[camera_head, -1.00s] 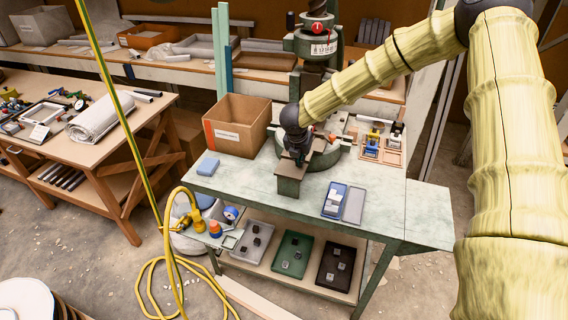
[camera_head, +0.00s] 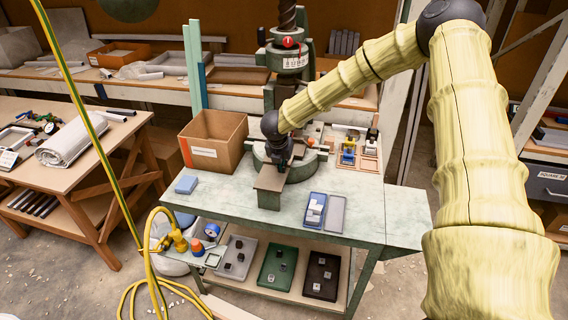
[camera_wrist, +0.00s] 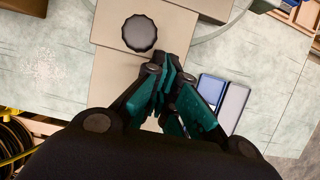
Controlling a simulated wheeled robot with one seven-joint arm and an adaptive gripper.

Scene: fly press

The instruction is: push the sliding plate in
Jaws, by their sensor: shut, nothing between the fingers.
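The sliding plate (camera_head: 269,183) is a flat grey-brown slab at the front of the green press (camera_head: 290,60). Its front end stands out over the bench top. In the wrist view the beige plate (camera_wrist: 115,80) lies under my gripper, with a dark ribbed round knob (camera_wrist: 140,33) on the surface beyond. My gripper (camera_wrist: 166,62) has its teal fingers together and empty, just right of and nearer than the knob. In the head view my gripper (camera_head: 279,164) is low over the plate. I cannot tell whether the fingertips touch it.
A cardboard box (camera_head: 213,141) and a blue block (camera_head: 186,184) stand left of the press. A yellow hose hangs at the left.

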